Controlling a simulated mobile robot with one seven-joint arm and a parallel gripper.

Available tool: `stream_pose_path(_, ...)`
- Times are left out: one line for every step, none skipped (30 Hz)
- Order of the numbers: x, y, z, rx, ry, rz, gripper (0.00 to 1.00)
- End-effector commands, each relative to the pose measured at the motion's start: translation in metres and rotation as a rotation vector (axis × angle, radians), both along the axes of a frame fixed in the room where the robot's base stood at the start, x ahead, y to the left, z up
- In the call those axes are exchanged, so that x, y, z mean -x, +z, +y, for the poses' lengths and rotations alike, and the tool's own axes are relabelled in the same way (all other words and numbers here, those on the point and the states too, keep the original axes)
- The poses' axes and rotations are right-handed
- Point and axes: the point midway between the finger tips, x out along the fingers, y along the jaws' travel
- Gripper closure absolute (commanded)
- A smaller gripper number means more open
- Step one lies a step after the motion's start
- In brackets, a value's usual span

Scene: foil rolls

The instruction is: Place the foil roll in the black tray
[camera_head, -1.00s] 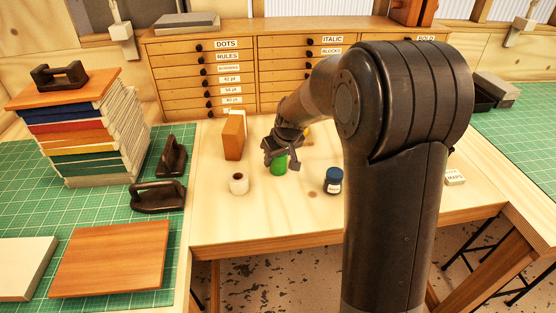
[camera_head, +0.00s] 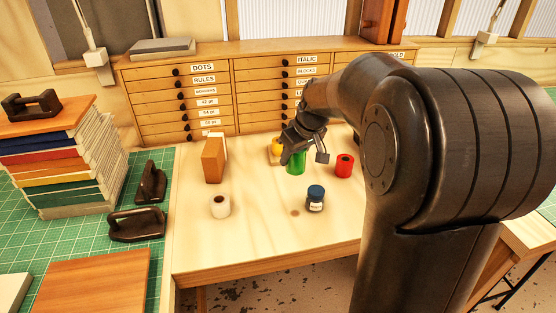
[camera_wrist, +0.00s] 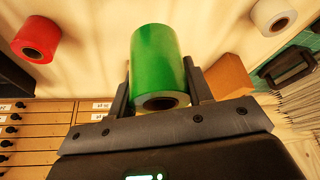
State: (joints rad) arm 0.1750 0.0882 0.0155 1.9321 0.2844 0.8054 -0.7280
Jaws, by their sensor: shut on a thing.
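My gripper (camera_head: 304,158) is shut on the green foil roll (camera_head: 295,163) over the back part of the pale table. In the wrist view the green roll (camera_wrist: 160,62) sits between the two fingers (camera_wrist: 158,90), with its hollow end towards my palm. The head view does not clearly show how high the roll is above the table. The black tray is not seen in the current head view, where my arm covers the right side. A dark surface (camera_wrist: 12,76) at the wrist view's left edge is too cut off to name.
A red roll (camera_head: 344,165) stands right of my gripper, and a yellow thing (camera_head: 276,146) is partly hidden behind it. Wooden drawers (camera_head: 200,95) line the back.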

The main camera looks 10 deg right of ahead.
Motion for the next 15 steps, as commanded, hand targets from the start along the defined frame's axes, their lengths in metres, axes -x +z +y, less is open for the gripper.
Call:
stream_pose_path(0.002,0.004,-0.004,0.001,-0.002,-0.002,0.81)
stream_pose_path(0.003,0.005,-0.006,0.001,-0.002,-0.002,0.81)
stream_pose_path(0.004,0.006,-0.008,0.0,-0.001,-0.002,0.81)
stream_pose_path(0.004,0.007,-0.009,0.0,-0.001,-0.002,0.81)
stream_pose_path(0.005,0.007,-0.01,-0.001,-0.001,-0.002,0.81)
stream_pose_path(0.005,0.008,-0.012,-0.001,-0.002,-0.002,0.81)
stream_pose_path(0.004,0.008,-0.014,-0.001,-0.004,-0.001,0.81)
stream_pose_path(0.003,0.008,-0.016,0.0,-0.008,-0.001,0.81)
stream_pose_path(0.002,0.008,-0.021,0.0,-0.013,-0.001,0.81)
stream_pose_path(0.0,0.008,-0.027,0.0,-0.02,-0.001,0.81)
stream_pose_path(-0.002,0.009,-0.034,0.0,-0.028,0.0,0.81)
stream_pose_path(-0.005,0.01,-0.045,0.001,-0.04,0.0,0.81)
stream_pose_path(-0.008,0.01,-0.055,0.001,-0.052,0.0,0.81)
stream_pose_path(-0.01,0.011,-0.065,0.001,-0.064,0.001,0.81)
stream_pose_path(-0.013,0.011,-0.081,0.001,-0.081,0.002,0.81)
